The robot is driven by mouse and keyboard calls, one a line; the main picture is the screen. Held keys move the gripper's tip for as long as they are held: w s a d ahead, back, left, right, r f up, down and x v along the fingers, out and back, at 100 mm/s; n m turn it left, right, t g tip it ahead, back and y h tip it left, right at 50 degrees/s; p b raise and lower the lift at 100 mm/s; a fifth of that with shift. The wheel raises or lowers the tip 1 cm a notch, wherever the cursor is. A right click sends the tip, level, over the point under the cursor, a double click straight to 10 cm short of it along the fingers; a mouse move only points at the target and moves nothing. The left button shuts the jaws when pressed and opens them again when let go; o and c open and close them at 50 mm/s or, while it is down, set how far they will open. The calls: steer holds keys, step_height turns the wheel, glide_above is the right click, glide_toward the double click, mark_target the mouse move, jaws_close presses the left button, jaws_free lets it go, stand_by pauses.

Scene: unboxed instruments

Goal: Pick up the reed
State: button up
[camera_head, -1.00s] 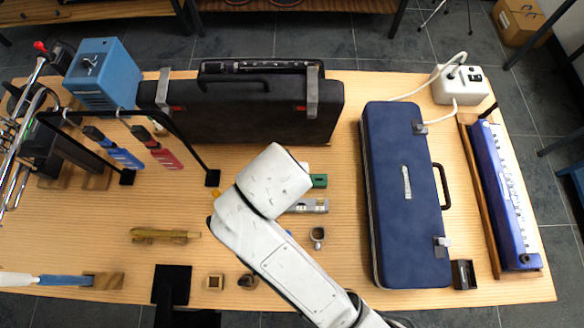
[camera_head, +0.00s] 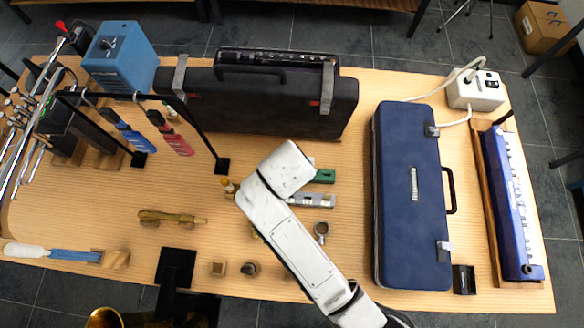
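I cannot pick out the reed with certainty among the small items on the table (camera_head: 100,190). My white arm crosses the middle of the table and hides part of it. My gripper does not show, so its state and its distance to any item cannot be seen. Beside the arm's left edge a small orange-brown item (camera_head: 228,185) shows. To the arm's right lie a green box (camera_head: 324,176), a silver harmonica-like piece (camera_head: 314,200) and a small metal ring-shaped piece (camera_head: 321,229).
A black case (camera_head: 260,105) stands at the back and a blue case (camera_head: 412,225) lies to the right. A brass piece (camera_head: 172,217) lies left of my arm. A black hanging stand (camera_head: 196,130) rises nearby. A wooden block (camera_head: 218,268) sits near the front edge.

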jaws_close()
steer(key=shift+r, duration=0.2)
stand_by(0.3)
